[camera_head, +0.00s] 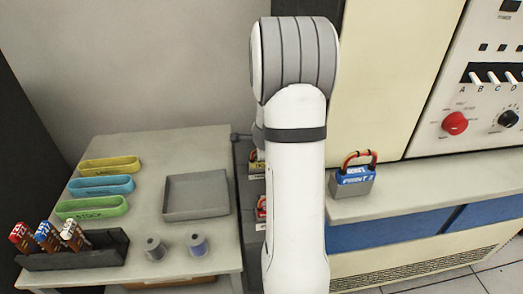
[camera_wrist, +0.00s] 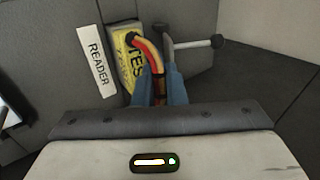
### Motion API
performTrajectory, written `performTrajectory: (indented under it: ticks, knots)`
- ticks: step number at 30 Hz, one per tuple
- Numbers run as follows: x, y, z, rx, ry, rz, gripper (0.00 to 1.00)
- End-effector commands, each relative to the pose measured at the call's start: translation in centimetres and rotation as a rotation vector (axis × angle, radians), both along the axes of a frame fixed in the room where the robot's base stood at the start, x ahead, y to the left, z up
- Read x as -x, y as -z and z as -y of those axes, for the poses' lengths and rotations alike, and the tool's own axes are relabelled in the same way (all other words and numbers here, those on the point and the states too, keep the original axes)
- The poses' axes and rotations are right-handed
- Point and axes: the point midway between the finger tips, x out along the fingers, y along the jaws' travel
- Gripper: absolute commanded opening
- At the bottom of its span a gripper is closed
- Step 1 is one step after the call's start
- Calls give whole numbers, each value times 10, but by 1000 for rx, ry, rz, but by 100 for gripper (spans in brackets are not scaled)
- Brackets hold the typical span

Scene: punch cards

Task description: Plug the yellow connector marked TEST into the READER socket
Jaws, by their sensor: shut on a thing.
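The yellow connector (camera_wrist: 127,62) lies just ahead of my gripper (camera_wrist: 160,76) in the wrist view, its "TES" lettering visible and the rest covered. A red and orange looped handle rises from it. My gripper's blue fingers are closed on this loop. The connector is right beside the white READER label (camera_wrist: 96,62) on a grey panel. The socket itself is hidden, so I cannot tell whether the connector is seated.
A grey lever (camera_wrist: 190,43) with a round end sits right of the connector. In the head view, a blue connector (camera_head: 352,183) stands on the ledge and a red one (camera_head: 261,207) is partly behind my arm. The left table holds a grey tray (camera_head: 196,213).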

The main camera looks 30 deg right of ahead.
Motion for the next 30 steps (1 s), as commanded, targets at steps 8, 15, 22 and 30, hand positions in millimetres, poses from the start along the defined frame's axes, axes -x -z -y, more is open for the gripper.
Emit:
performTrajectory:
  ticks: [8, 15, 22, 30]
  knots:
    - [0, 2, 0, 0, 0, 1, 22]
    - [0, 2, 0, 0, -1, 0, 36]
    - [2, -1, -1, 0, -1, 0, 36]
    - [22, -41, -11, 0, -1, 1, 36]
